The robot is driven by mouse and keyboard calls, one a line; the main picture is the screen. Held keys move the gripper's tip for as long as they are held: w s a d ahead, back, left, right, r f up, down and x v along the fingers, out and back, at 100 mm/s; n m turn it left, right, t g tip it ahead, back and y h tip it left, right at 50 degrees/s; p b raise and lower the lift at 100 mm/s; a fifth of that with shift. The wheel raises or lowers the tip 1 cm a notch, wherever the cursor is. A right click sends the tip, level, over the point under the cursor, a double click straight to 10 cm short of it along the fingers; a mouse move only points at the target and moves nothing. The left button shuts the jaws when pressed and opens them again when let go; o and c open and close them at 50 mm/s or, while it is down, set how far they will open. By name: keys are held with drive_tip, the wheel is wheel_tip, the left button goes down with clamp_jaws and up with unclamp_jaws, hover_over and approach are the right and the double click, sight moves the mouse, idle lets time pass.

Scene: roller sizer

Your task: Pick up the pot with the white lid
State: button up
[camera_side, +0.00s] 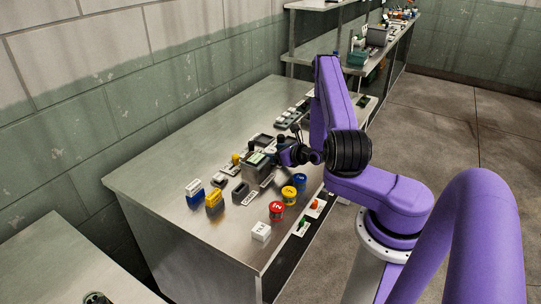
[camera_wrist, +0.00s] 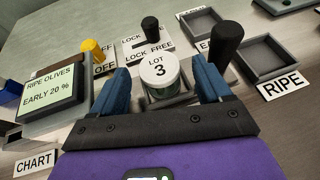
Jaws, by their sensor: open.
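The pot with the white lid (camera_wrist: 159,70) stands in the middle of the wrist view, its lid marked "LOT 3". A little of its green body shows below the lid, and it seems to sit in a grey square holder. My gripper (camera_wrist: 163,84) is open, with one blue finger on each side of the pot. I cannot tell whether the fingers touch it. In the side view my gripper (camera_side: 281,155) is low over the bench beside the display box, and I cannot make out the pot there.
A display box (camera_wrist: 52,95) reading "RIPE OLIVES EARLY 20 %" stands left of the pot. A black-knobbed lever (camera_wrist: 226,42) rises close to the right finger. A grey tray (camera_wrist: 270,56) lies farther right.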

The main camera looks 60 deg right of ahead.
drive_tip(key=c, duration=1.1)
drive_tip(key=shift+r, duration=0.1)
drive_tip(key=shift+r, duration=0.75)
drive_tip(key=shift+s+a+r, duration=3.55)
drive_tip(key=shift+s+r, duration=2.05)
drive_tip(key=shift+s, duration=0.35)
drive_tip(key=shift+w+d+f+n+g+y, duration=0.1)
drive_tip(key=shift+w+d+n+g+y, duration=0.25)
drive_tip(key=shift+w+d+n+y, duration=2.1)
drive_tip(key=shift+w+d+f+n+g+y, duration=0.1)
drive_tip(key=shift+w+d+n+g+y, duration=0.25)
drive_tip(key=shift+w+d+n+y, duration=2.05)
